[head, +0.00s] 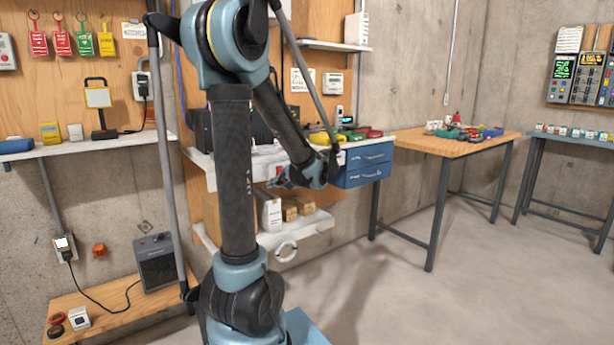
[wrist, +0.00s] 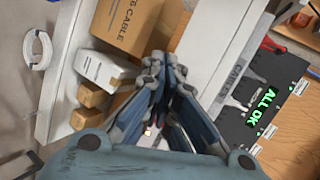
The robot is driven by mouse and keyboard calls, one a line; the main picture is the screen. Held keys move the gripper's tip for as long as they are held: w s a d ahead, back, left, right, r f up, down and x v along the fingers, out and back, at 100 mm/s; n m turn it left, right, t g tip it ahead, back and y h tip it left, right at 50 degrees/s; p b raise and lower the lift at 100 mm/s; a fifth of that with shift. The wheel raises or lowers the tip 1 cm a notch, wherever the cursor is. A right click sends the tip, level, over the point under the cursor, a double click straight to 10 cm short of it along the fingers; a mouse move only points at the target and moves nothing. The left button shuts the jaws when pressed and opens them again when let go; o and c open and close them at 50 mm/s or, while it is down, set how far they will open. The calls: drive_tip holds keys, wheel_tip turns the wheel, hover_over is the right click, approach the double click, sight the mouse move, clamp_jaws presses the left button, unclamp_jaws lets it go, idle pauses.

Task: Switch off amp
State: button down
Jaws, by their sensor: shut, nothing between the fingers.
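My gripper (head: 275,178) is at the left end of my forearm, in front of the white shelf unit below the workbench. In the wrist view its fingers (wrist: 165,75) are together with nothing held. No thing is clearly labelled as the amp. A dark box (head: 201,128) stands on the bench behind my arm, mostly hidden. A dark grey box with a grille front (head: 158,264) stands on the low wooden shelf at the lower left. In the wrist view a dark panel (wrist: 236,128) with a green "ALL OK" display (wrist: 261,107) lies right of the fingers.
Blue drawers (head: 362,165) are right of my gripper. A wooden table (head: 440,143) stands farther right. The floor at right is clear.

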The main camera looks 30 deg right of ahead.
drive_tip(key=s+d+m+t+h, duration=0.1)
drive_tip(key=s+d+m+t, duration=0.1)
drive_tip(key=d, duration=0.8)
drive_tip(key=s+d+m+t+h, duration=0.2)
drive_tip(key=s+d, duration=0.2)
drive_tip(key=d, duration=0.5)
drive_tip(key=shift+s+d+r+t, duration=0.3)
drive_tip(key=shift+s+d+r, duration=0.05)
drive_tip(key=shift+d, duration=0.05)
drive_tip(key=w+a+f, duration=0.1)
drive_tip(key=w+f, duration=0.1)
drive_tip(key=w, duration=1.2)
